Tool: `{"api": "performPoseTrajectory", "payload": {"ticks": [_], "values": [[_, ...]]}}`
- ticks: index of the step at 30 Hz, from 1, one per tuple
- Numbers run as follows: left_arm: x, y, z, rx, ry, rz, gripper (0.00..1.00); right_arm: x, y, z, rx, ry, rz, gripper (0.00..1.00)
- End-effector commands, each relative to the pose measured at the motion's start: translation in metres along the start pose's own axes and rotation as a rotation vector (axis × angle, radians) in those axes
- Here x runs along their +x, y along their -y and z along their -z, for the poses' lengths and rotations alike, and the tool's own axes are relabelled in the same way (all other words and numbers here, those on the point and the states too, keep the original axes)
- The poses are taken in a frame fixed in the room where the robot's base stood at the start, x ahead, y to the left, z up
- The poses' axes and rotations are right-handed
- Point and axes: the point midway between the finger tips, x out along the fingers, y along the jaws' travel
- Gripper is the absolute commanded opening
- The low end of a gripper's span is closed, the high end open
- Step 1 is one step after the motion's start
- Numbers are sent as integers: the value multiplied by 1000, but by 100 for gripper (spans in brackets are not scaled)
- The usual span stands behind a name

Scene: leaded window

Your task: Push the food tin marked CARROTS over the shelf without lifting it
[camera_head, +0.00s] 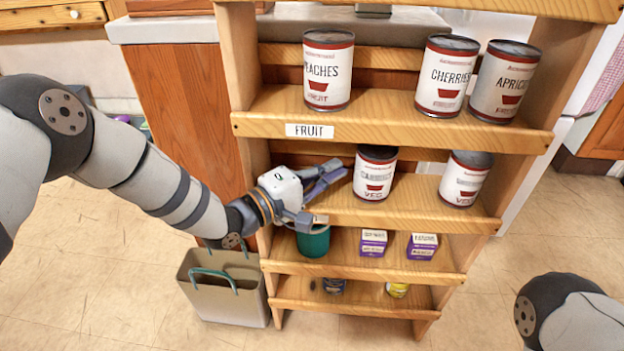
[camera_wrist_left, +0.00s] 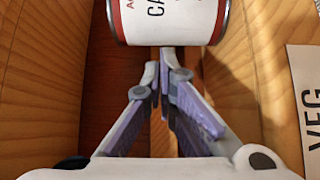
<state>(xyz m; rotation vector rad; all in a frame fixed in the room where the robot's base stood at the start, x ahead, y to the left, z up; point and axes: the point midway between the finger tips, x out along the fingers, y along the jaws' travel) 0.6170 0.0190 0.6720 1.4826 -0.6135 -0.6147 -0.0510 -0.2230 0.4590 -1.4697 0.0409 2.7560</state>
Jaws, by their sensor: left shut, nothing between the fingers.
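The white and red tin (camera_head: 375,177) marked VEG, with a small name that looks like CARROTS, stands upright on the middle shelf (camera_head: 415,213). In the left wrist view the tin (camera_wrist_left: 172,20) shows the letters CA at the top of the picture. My left gripper (camera_head: 337,172) reaches in from the left at shelf height, beside the tin's left side. Its fingers (camera_wrist_left: 164,62) are shut with nothing between them, and their tips are very close to the tin; I cannot tell whether they touch. My right gripper is out of view.
Another VEG tin (camera_head: 465,180) stands to the right on the same shelf, with a gap between. FRUIT tins, such as PEACHES (camera_head: 328,72), stand on the shelf above. A green container (camera_head: 313,243) and purple boxes (camera_head: 373,243) are below. The left upright (camera_head: 240,90) is close to my gripper.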

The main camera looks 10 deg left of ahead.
Motion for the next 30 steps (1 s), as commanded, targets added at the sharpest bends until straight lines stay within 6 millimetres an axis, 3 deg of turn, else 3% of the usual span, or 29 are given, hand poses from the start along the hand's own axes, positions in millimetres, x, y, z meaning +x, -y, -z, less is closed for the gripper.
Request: {"api": "performPoseTrajectory", "payload": {"ticks": [4,16,24,30], "values": [[12,1,0,0,0,0,0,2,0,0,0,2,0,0],[16,0,-2,-1,1,-1,0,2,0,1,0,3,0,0],[57,2,-44,-3,3,-1,0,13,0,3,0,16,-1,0],[76,1,-62,-1,1,0,0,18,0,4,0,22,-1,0]]}}
